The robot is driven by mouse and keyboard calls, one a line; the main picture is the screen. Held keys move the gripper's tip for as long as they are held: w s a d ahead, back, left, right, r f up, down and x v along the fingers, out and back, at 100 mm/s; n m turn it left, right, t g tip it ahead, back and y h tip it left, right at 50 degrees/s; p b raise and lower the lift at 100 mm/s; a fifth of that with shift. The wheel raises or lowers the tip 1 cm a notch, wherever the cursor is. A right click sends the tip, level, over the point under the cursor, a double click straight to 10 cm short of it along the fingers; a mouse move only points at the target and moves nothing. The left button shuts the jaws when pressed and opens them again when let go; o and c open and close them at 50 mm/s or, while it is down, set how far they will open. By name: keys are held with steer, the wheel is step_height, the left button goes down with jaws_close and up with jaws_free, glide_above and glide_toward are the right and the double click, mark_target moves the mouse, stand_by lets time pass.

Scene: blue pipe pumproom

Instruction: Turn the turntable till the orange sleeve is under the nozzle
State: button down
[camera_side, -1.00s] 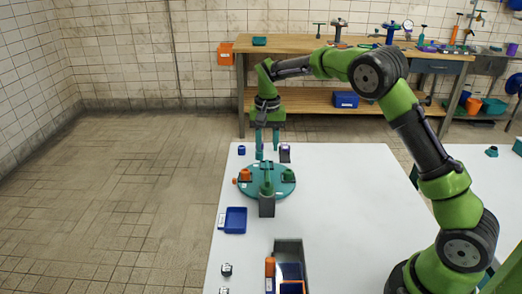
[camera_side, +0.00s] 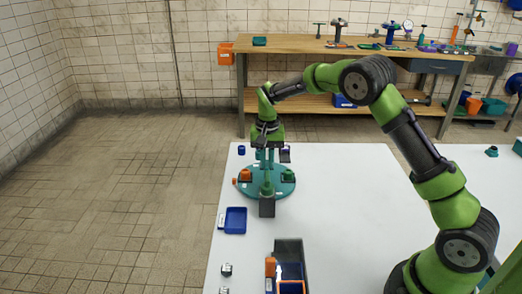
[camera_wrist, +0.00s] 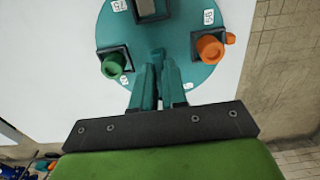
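The turntable (camera_side: 280,190) is a round teal disc at the table's far left, also in the wrist view (camera_wrist: 180,75). The orange sleeve (camera_side: 246,174) stands on its left side; the wrist view shows it at the right (camera_wrist: 209,47). A green sleeve (camera_side: 289,175) is on the opposite side, also in the wrist view (camera_wrist: 114,65). A grey upright with a green top (camera_side: 267,206) stands at the disc's front; I cannot make out the nozzle clearly. My gripper (camera_wrist: 158,72) points down over the disc's far part, fingers close together near a teal upright piece (camera_wrist: 157,53). Contact is unclear.
A blue cup (camera_side: 241,150) and a dark purple-grey item (camera_side: 285,154) stand behind the turntable. The white table (camera_side: 345,200) is clear to the right.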

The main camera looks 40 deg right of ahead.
steer(key=shift+n, duration=2.2)
steer(key=shift+r+n, duration=0.1)
steer(key=shift+n, duration=6.7)
steer(key=c, duration=1.2)
jaws_free()
steer(key=shift+o, duration=0.2)
